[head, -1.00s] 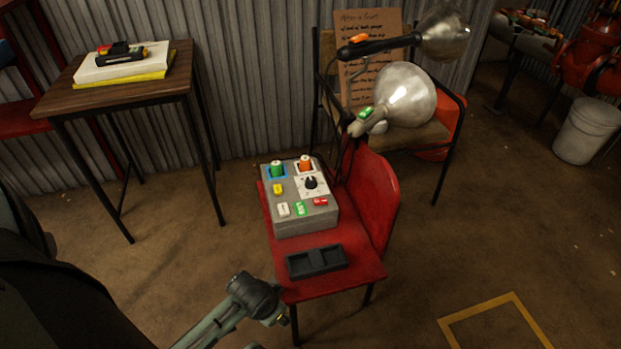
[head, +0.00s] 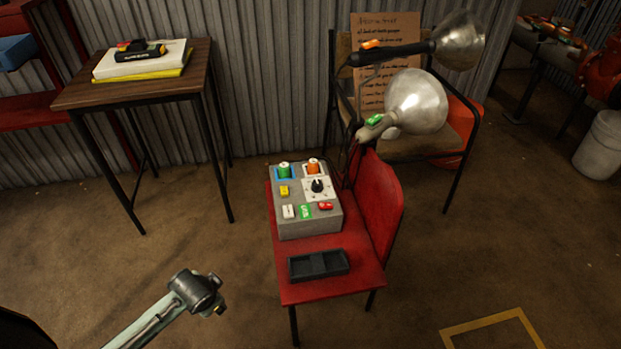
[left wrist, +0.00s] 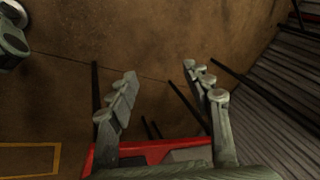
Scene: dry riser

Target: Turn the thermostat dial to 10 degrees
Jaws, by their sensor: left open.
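The dial is a black round knob (head: 317,186) on a white plate, on top of a grey control box (head: 310,222). The box stands on the seat of a red chair (head: 330,289). In the left wrist view my left gripper (left wrist: 163,76) is open and empty, its fingers over brown floor, with a red edge below them. The dial cannot be made out there. In the head view my left arm comes in from the lower left and ends in front of the chair, to its left, apart from the box; its fingers are not clear. My right gripper is not in view.
Coloured knobs and buttons surround the dial. A black tray (head: 318,265) lies before the box. A metal lamp (head: 415,102) stands close behind it. A wooden table (head: 85,93) with books is at left, a bucket (head: 600,145) at right. The floor at left front is clear.

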